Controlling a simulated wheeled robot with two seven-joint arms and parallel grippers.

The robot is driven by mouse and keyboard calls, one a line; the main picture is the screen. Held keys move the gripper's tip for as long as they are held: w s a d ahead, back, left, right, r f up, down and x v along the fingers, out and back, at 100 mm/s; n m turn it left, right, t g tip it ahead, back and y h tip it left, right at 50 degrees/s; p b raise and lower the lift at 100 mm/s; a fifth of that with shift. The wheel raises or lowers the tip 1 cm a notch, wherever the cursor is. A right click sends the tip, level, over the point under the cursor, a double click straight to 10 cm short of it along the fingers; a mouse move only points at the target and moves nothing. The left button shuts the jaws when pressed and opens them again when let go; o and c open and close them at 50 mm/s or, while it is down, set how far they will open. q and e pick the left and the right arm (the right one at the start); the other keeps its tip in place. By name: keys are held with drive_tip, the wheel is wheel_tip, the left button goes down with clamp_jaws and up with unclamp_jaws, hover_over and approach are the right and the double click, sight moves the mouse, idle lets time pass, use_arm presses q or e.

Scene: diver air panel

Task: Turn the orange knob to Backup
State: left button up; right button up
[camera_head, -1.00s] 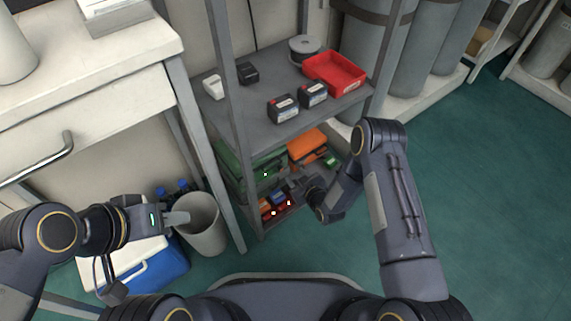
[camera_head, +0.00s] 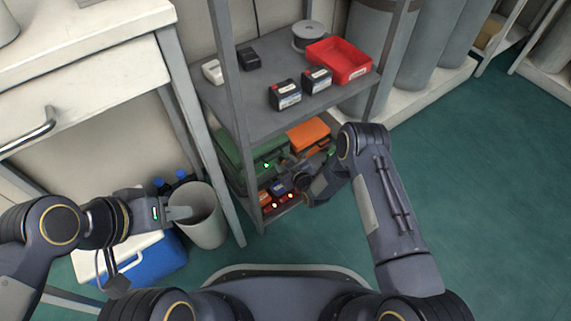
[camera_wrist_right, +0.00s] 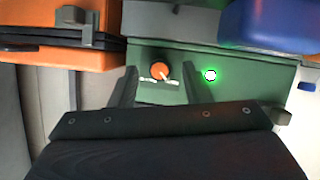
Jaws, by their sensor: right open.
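The orange knob (camera_wrist_right: 160,70) sits on a green panel (camera_wrist_right: 176,60) in the right wrist view. It has a pale pointer mark, which seems to tilt to the lower right. Small white lettering beside it is too small to read. A lit green lamp (camera_wrist_right: 210,75) is to its right. My right gripper (camera_wrist_right: 159,76) is open, its fingers on either side of the knob; contact cannot be told. In the head view the green case (camera_head: 240,147) is on the lower shelf, and the knob is hidden by my right arm. My left gripper (camera_head: 180,213) is over a bin, its opening unclear.
An orange case (camera_head: 309,134) stands beside the green case, and a blue object (camera_wrist_right: 270,30) shows in the wrist view. Red units with lights (camera_head: 282,201) are below. The upper shelf (camera_head: 250,100) overhangs. A grey bin (camera_head: 202,230) and blue cooler (camera_head: 158,264) stand left.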

drive_tip(key=shift+c, duration=0.4)
clamp_jaws()
drive_tip(key=shift+d, duration=0.1)
drive_tip(key=m, duration=0.1)
drive_tip(key=m+g+y, duration=0.1)
drive_tip(key=shift+w+d+m+y, duration=0.2)
drive_tip(key=shift+m+y, duration=0.1)
drive_tip(key=shift+m, duration=0.1)
drive_tip(key=m+g+y, duration=0.1)
drive_tip(key=m+y, duration=0.1)
drive_tip(key=m, duration=0.1)
drive_tip(key=shift+d+f, duration=0.1)
drive_tip(key=shift+d, duration=0.05)
drive_tip(key=m+y, duration=0.2)
drive_tip(key=m, duration=0.1)
drive_tip(key=shift+w+f+g, duration=0.1)
drive_tip(key=shift+f+g, duration=0.05)
drive_tip(key=shift+g, duration=0.25)
drive_tip(key=shift+d+f+m+y, duration=0.15)
drive_tip(key=shift+m+y, duration=0.75)
drive_tip(key=shift+m, duration=1)
